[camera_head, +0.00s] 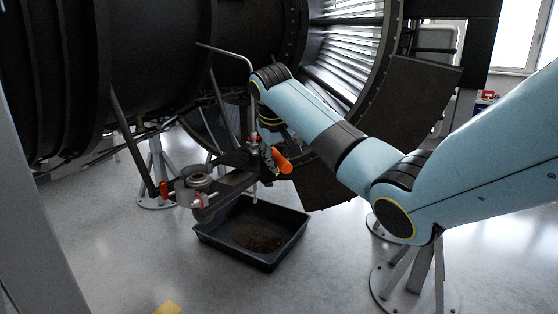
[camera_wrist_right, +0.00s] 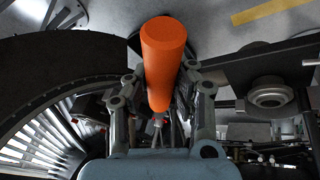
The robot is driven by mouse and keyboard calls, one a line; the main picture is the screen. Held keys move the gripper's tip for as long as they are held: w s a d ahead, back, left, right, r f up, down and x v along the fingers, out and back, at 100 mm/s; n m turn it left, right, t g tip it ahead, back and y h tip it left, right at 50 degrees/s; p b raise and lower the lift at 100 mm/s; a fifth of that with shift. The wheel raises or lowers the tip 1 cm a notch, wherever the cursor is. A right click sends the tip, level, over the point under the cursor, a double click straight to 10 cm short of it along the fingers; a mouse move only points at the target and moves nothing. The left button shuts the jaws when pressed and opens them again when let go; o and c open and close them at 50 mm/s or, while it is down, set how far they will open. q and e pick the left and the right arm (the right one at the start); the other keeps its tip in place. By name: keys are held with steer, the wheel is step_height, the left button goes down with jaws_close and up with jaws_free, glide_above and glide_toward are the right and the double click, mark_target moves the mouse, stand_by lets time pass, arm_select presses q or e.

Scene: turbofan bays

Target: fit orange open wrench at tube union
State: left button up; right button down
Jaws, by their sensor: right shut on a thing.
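The orange wrench handle (camera_head: 283,161) is in the grip of my right gripper (camera_head: 268,148), under the engine beside a thin bent tube (camera_head: 225,51). In the right wrist view the handle (camera_wrist_right: 162,60) stands between the two fingers of my right gripper (camera_wrist_right: 162,95), its round end toward the camera. The wrench's open jaw is hidden behind the handle and gripper. My left gripper is not in view.
A black tray (camera_head: 205,237) with dark residue sits on the floor below. A dark bracket with a round metal fitting (camera_head: 200,181) is left of the gripper. The dark engine casing (camera_head: 190,40) hangs close above. Grey stands (camera_head: 155,172) rise from the floor.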

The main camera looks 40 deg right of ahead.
steer(key=shift+w+d+r+b, duration=0.1)
steer(key=shift+w+d+b, duration=0.15)
steer(key=shift+w, duration=0.25)
steer(key=shift+w+d+b, duration=0.1)
steer(key=shift+w+d, duration=0.1)
steer(key=shift+w, duration=0.3)
stand_by(0.5)
steer(key=c, duration=1.5)
jaws_free()
steer(key=o, duration=0.4)
steer(key=shift+w, duration=0.1)
steer(key=shift+o, duration=0.2)
steer(key=v, duration=1.2)
